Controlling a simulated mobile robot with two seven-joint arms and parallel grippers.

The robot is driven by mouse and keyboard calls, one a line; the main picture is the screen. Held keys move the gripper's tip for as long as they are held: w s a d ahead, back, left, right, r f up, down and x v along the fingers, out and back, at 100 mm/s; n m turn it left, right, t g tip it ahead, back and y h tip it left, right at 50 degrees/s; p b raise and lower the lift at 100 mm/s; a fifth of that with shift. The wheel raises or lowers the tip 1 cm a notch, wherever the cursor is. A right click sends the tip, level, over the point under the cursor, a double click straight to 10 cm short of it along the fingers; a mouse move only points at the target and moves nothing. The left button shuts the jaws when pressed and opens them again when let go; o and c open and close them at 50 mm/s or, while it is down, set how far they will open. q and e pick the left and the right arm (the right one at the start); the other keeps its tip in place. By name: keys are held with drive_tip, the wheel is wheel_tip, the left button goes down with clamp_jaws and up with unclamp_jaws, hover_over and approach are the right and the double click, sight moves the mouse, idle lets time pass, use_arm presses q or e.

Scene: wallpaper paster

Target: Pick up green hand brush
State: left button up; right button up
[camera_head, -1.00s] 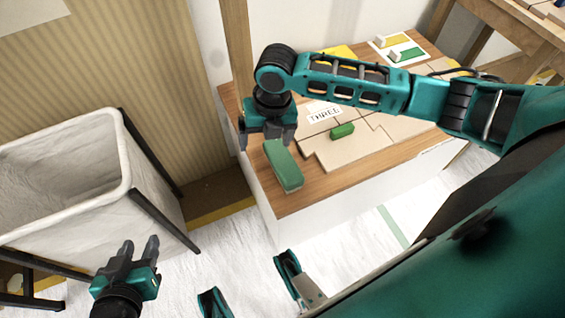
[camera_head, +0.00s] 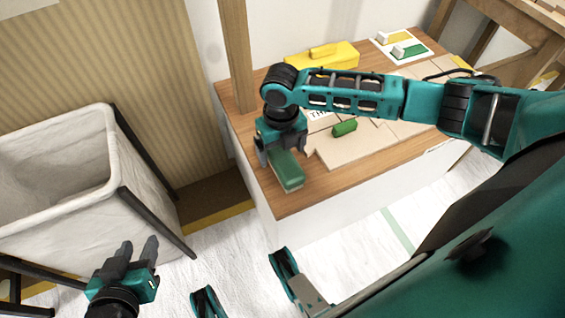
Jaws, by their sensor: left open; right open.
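The green hand brush (camera_head: 289,174) lies on the wooden top of the white cabinet (camera_head: 322,183), near its front left corner. My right gripper (camera_head: 280,158) points down over the far end of the brush, with its open fingers on either side of that end. The gripper hides the brush's far end, and I cannot tell whether the fingers touch it. My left gripper (camera_head: 139,252) is open and empty, low at the left beside the bin and away from the cabinet.
A white fabric bin (camera_head: 60,205) in a black frame stands at the left. A smaller green block (camera_head: 344,128) sits on beige boards (camera_head: 375,141). A yellow brush-like object (camera_head: 322,57) lies at the back.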

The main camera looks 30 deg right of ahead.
sight(283, 156)
wheel_tip(283, 156, down, 4)
drive_tip(key=shift+d+r+b, duration=0.15)
drive_tip(key=shift+b, duration=0.45)
drive_tip(key=shift+r, duration=0.1)
drive_tip(key=c, duration=1.1)
